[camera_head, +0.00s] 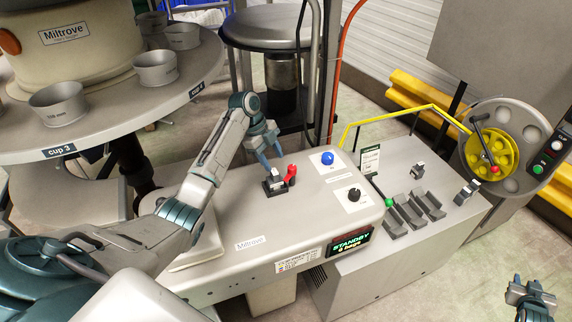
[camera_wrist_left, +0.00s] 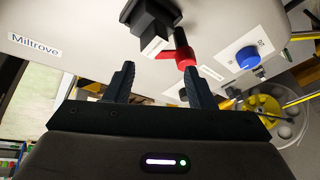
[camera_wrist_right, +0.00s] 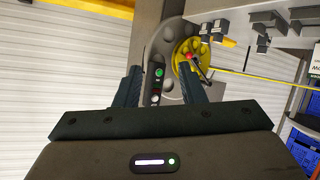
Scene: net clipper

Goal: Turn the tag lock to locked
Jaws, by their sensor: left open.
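A small black block with a pale metal piece (camera_head: 274,182) and a red lever (camera_head: 291,174) stands on top of the light grey Milltrove machine housing (camera_head: 225,262). I read no label that names the tag lock. The red lever also shows ahead of the fingers in the left wrist view (camera_wrist_left: 184,50). My left gripper (camera_head: 275,160) is open and empty, just behind and above the lever, apparently apart from it. My right gripper (camera_head: 530,290) is open and empty at the lower right, far from the housing.
A round table (camera_head: 120,120) with several metal cups stands at the left. A display (camera_head: 351,241) reads STANDBY. Several grey cradles (camera_head: 412,209) and a yellow wheel (camera_head: 490,152) are at the right.

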